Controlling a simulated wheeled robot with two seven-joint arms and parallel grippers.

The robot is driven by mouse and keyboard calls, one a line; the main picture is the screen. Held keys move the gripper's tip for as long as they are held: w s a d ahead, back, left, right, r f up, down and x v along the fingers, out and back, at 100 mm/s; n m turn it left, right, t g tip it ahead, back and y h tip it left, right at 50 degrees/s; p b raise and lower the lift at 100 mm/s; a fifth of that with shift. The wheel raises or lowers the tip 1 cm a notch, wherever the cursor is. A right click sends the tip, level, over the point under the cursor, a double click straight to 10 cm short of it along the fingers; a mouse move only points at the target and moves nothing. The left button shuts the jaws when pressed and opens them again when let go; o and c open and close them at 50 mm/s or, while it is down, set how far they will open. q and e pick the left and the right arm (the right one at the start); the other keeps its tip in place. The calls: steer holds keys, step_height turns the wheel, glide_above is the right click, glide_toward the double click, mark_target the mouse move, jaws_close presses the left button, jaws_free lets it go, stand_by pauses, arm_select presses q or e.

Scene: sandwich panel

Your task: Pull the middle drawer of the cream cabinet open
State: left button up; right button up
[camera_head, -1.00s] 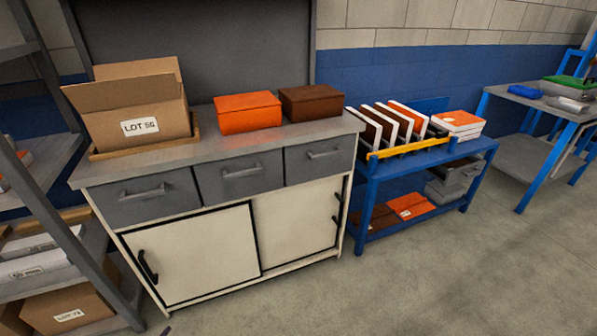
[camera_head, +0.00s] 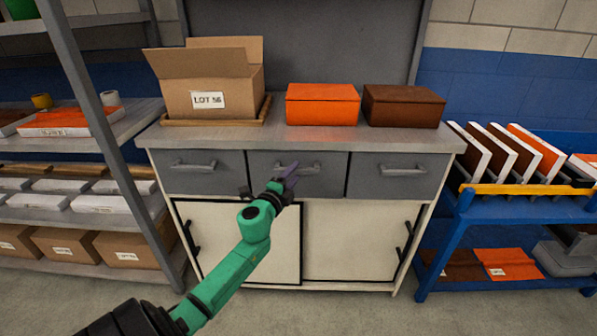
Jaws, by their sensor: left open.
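The cream cabinet (camera_head: 350,232) stands in the middle of the view with a grey top and a row of three grey drawers. The middle drawer (camera_head: 328,184) is closed, its front flush with its neighbours. Its bar handle (camera_head: 306,168) is partly hidden by my left gripper. My left gripper (camera_head: 287,176), on a green arm from the lower left, is open at the left part of this handle. I cannot tell whether the fingers touch the handle or stand in front of it. My right gripper is out of view.
The left drawer (camera_head: 185,181) and right drawer (camera_head: 410,181) are closed. On top are an open cardboard box (camera_head: 240,80), an orange box (camera_head: 322,112) and a brown box (camera_head: 402,113). A grey shelf rack stands left, a blue cart (camera_head: 480,212) right. Floor in front is clear.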

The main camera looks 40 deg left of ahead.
arm_select(q)
steer(key=shift+x, duration=1.25)
jaws_close()
stand_by(0.4)
